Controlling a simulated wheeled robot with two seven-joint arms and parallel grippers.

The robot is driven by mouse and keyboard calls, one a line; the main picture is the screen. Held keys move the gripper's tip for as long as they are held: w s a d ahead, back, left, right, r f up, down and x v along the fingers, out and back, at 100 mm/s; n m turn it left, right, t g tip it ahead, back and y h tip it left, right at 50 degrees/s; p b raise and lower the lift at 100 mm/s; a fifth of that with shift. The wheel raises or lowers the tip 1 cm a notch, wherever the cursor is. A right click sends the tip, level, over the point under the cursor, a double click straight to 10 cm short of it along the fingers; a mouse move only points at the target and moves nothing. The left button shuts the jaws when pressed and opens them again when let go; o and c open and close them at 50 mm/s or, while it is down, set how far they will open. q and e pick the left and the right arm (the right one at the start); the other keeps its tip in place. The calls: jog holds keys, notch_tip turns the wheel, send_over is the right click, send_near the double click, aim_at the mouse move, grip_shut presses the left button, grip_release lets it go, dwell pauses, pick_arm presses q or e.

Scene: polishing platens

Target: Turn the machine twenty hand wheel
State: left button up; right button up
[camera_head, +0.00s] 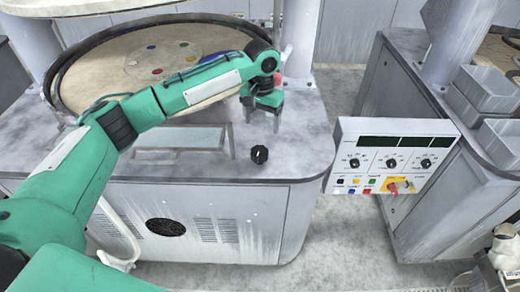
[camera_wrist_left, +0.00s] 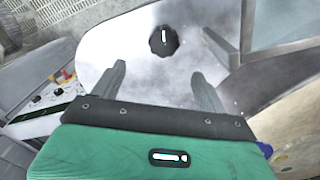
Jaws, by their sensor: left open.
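The hand wheel is a small black knob (camera_head: 259,154) on the grey top of the machine, near its front right corner. In the left wrist view the black knob (camera_wrist_left: 163,41) has a white mark and lies beyond the fingertips. My left gripper (camera_head: 263,119) points down above the machine top, behind the knob in the head view. Its two fingers (camera_wrist_left: 158,78) are apart with nothing between them, and they appear clear of the knob. My right gripper is not in view.
A round platen (camera_head: 110,68) with coloured spots lies behind my left arm. A control panel (camera_head: 392,155) with dials and buttons stands to the right of the machine. Grey bins (camera_head: 488,90) sit on the neighbouring machine. Floor shows between the machines.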

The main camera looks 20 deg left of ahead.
aim_at(260, 150)
pick_arm(q)
jog(key=f+p, duration=0.1)
jog(key=f, duration=0.3)
jog(key=f+p, duration=0.2)
jog(key=f, duration=0.2)
jog(key=f+p, duration=0.1)
jog(key=f, duration=0.3)
jog(key=shift+w+a, duration=0.2)
jog(key=shift+a, duration=0.1)
jog(key=shift+f, duration=0.45)
jog(key=c, duration=1)
